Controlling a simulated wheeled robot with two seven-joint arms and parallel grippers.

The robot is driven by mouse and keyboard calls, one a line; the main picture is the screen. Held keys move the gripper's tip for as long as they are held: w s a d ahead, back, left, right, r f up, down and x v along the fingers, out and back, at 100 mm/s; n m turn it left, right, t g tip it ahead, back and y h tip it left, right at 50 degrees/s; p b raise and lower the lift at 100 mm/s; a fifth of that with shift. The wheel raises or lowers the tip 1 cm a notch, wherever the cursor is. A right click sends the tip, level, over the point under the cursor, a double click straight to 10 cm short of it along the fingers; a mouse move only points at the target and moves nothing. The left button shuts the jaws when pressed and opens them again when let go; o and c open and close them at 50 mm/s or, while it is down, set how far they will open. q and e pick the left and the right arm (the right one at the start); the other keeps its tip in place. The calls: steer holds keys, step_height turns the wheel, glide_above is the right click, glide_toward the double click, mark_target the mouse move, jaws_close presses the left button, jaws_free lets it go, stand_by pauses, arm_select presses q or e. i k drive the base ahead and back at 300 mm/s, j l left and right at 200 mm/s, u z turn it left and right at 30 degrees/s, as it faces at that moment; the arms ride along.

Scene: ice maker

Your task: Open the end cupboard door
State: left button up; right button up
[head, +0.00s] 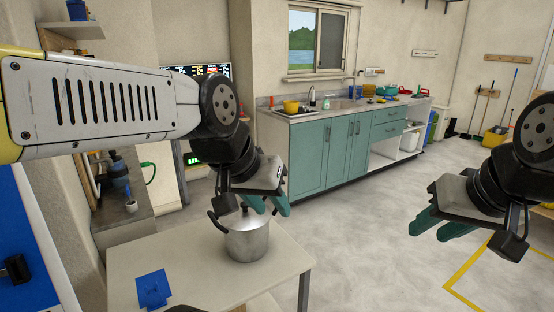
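The teal cupboard (308,160) stands under the counter across the room, in the head view. Its doors are closed and have thin dark upright handles; the nearest end door is at its left. My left gripper (268,207) has teal fingers set apart, with nothing between them. It is in front of the cupboard in the picture, above and just right of a pot, well short of the doors. My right gripper (442,228) is also open and empty, over the floor at the right, away from the cupboard.
A lidded metal pot (247,240) and a blue cloth (153,289) are on the pale table (200,275) close in front. The counter (300,117) holds a yellow pot (291,107) and other items. Clear floor (370,215) lies between the table and cupboard.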

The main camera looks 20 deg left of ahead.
mark_target(309, 141)
steer(key=u, duration=0.3)
steer(key=i+l+z, duration=0.4)
steer(key=l, duration=0.2)
steer(key=i+l+z, duration=0.75)
steer(key=i, duration=0.3)
steer(key=i+u, duration=0.25)
steer(key=i, duration=0.15)
steer(key=i+l+u, duration=0.25)
steer(key=i, duration=0.15)
steer(key=i+j+u, duration=0.2)
steer(key=i+u, duration=0.25)
steer(key=i+j+u, duration=0.1)
steer(key=i+u, duration=0.2)
steer(key=u, duration=0.2)
steer(key=i+u, duration=0.45)
steer(key=i, duration=0.55)
steer(key=i+j, duration=0.15)
steer(key=i, duration=0.4)
steer(key=i+z, duration=0.35)
steer(key=i+j+z, duration=0.3)
steer(key=i, duration=0.2)
